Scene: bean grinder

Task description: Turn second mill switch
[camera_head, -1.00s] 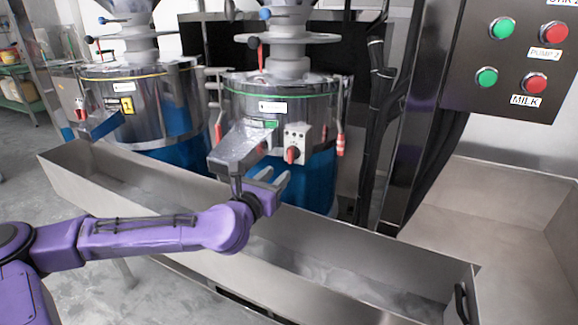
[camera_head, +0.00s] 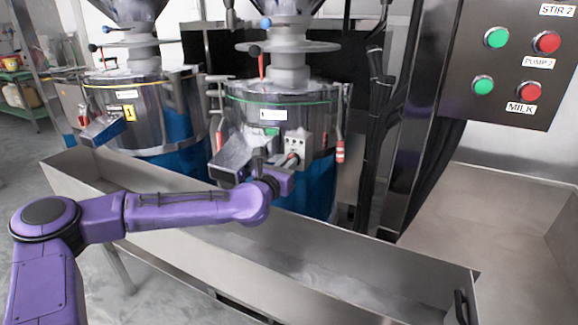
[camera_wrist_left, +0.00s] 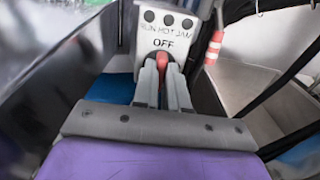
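The second mill (camera_head: 268,100) is the right-hand steel drum with a green line and a blue lower part. Its white switch box (camera_head: 298,143) sits on its front, right of the spout. In the left wrist view the box (camera_wrist_left: 166,32) reads "OFF" above a red switch handle (camera_wrist_left: 162,62). My left gripper (camera_head: 288,162) is at the switch; the wrist view shows its two fingers (camera_wrist_left: 162,82) close together, one on each side of the red handle. They look closed on it, though exact contact is hard to see. My right gripper is not in view.
A steel trough (camera_head: 350,268) runs below the mills, under my left arm. The first mill (camera_head: 145,110) stands to the left. A red-handled clamp (camera_head: 340,150) and dark cables (camera_head: 372,130) are right of the switch. A button panel (camera_head: 512,60) hangs at upper right.

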